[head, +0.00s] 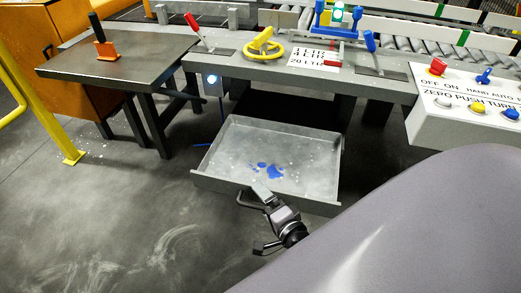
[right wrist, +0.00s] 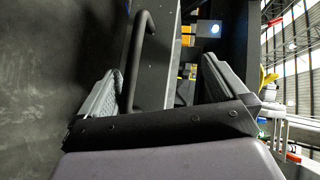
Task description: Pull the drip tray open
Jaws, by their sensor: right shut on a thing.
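The drip tray (head: 225,160) is a shallow grey metal tray below the bench in the head view. It stands well out from under the bench, with blue spills and pale specks on its floor. My right gripper (head: 264,212) is at the tray's front edge and shut on its dark bar handle (head: 247,203). In the right wrist view the handle (right wrist: 140,50) runs between the fingers of my right gripper (right wrist: 160,75), near the left finger. The tray's grey front (right wrist: 158,70) is beside it. My left gripper is not in view.
The bench (head: 240,70) above carries a yellow handwheel (head: 262,43) and several levers. A control panel (head: 465,105) is at right. A side table (head: 110,65) and a yellow rail (head: 45,120) are at left. The floor in front of the tray is clear.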

